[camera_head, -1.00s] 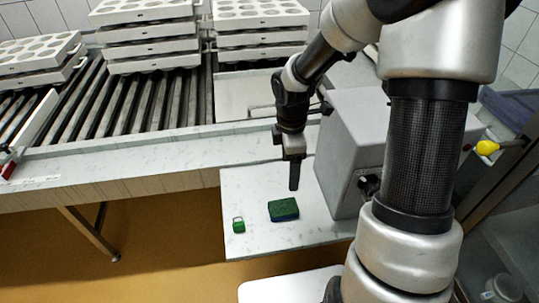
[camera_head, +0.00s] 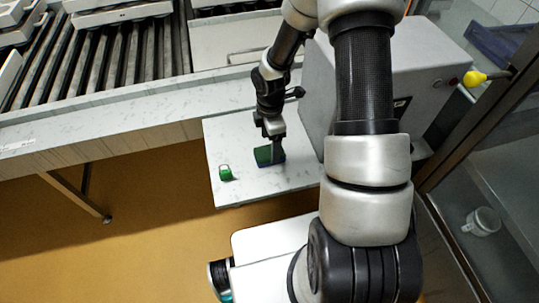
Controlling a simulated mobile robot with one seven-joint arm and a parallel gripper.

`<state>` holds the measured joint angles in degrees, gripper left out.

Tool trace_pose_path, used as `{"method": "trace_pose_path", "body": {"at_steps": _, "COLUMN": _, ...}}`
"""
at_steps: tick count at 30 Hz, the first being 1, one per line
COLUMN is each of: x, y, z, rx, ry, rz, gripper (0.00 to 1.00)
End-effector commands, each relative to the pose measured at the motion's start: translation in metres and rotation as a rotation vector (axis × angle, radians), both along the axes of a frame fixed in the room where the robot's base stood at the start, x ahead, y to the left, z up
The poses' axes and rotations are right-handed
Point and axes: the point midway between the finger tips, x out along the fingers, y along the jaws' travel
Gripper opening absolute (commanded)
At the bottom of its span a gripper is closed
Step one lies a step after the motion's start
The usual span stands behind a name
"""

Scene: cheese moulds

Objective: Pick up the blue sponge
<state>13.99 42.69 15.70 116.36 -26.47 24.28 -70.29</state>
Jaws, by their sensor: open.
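A sponge (camera_head: 263,156) with a green top and a blue lower edge lies on a pale marbled shelf (camera_head: 235,136). My gripper (camera_head: 276,154) points down at the sponge's right part and covers some of it. Its fingers are open. I cannot tell whether they reach around the sponge or touch it.
A small green object with a light loop (camera_head: 225,173) stands left of the sponge. A grey machine box (camera_head: 320,110) stands close on the right of my gripper. A roller conveyor (camera_head: 110,60) with white moulds (camera_head: 120,12) is behind. The shelf's front part is clear.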

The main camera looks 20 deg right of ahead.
Motion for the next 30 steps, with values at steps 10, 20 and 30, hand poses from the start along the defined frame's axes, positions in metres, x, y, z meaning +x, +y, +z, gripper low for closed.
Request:
{"method": "trace_pose_path", "body": {"at_steps": 10, "x": 0.002, "y": 0.002, "z": -0.044, "rx": 0.000, "ry": 0.002, "rz": 0.001, "gripper": 0.73}}
{"method": "trace_pose_path", "body": {"at_steps": 20, "x": 0.003, "y": 0.002, "z": -0.045, "rx": 0.000, "ry": 0.001, "rz": 0.000, "gripper": 0.57}}
{"method": "trace_pose_path", "body": {"at_steps": 30, "x": 0.003, "y": 0.002, "z": -0.045, "rx": 0.000, "ry": 0.001, "rz": 0.000, "gripper": 0.29}}
